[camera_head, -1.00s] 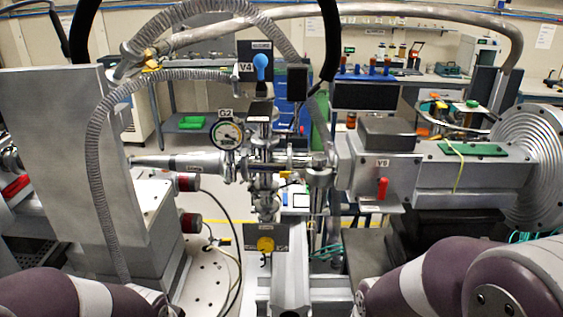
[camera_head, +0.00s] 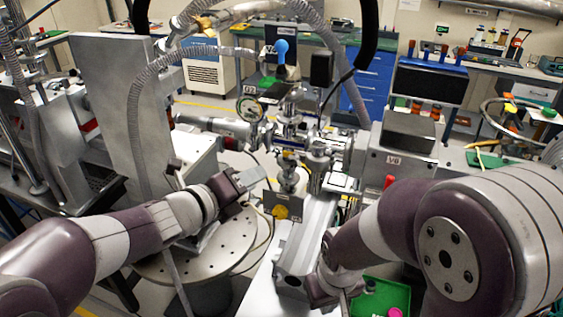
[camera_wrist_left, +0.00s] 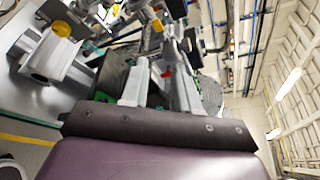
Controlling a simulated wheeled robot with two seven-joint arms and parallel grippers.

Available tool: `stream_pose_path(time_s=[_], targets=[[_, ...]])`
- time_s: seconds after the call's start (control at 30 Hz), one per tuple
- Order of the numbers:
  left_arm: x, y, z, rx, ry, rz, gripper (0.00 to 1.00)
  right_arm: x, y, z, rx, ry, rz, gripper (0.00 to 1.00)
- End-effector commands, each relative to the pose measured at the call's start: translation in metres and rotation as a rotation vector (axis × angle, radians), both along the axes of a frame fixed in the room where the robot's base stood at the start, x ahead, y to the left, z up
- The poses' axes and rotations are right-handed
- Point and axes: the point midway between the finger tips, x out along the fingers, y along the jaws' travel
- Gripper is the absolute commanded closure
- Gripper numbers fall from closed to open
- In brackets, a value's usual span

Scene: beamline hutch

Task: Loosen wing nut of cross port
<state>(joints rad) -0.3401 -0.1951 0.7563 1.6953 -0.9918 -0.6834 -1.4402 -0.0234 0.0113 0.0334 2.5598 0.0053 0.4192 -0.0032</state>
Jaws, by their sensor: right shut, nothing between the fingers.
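The metal cross port (camera_head: 291,130) stands in the middle of the head view, with clamped flanges on its arms. Its wing nut is too small to tell apart. A round gauge (camera_head: 249,109) sits at its left and a blue knob (camera_head: 281,46) behind it. My left gripper (camera_head: 250,180) is below and left of the cross, apart from it. In the left wrist view its two pale fingers (camera_wrist_left: 158,88) stand apart with nothing held between them. My right gripper (camera_head: 345,300) is low at the front, right of centre, partly hidden by its arm; it is shut and empty.
A yellow knob (camera_head: 280,212) is on a plate under the cross. The V6 valve box (camera_head: 397,158) with a red handle is to the right. A grey upright block (camera_head: 112,100) and a ribbed hose (camera_head: 135,100) are at left. A green tray (camera_head: 372,300) is at the front.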

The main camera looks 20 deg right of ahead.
Motion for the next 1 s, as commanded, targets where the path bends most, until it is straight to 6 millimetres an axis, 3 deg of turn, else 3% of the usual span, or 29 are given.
stream_pose_path(time_s=[0.2,0.4,0.6,0.87,0.93,0.97,1.0], targets=[[0.033,-0.045,-0.008,0.0,0.007,-0.001,0.7,0.0,0.0,0.027,0.0,-0.001,0.0,1.0],[0.057,-0.075,-0.018,0.0,0.006,0.002,0.7,0.0,0.0,0.041,0.0,0.0,0.0,1.0],[0.066,-0.086,-0.024,-0.001,0.004,0.003,0.7,0.0,0.0,0.045,0.0,0.0,0.0,1.0],[0.067,-0.087,-0.025,-0.001,0.004,0.004,0.7,0.0,0.0,0.045,0.0,0.0,0.0,1.0],[0.067,-0.087,-0.025,-0.001,0.004,0.004,0.93,0.0,0.0,0.045,0.0,0.0,0.0,1.0],[0.067,-0.087,-0.025,-0.001,0.004,0.004,1.0,0.0,0.0,0.045,0.0,0.0,0.0,1.0],[0.067,-0.087,-0.025,-0.001,0.004,0.004,1.0,0.0,0.0,0.045,0.0,0.0,0.0,1.0]])
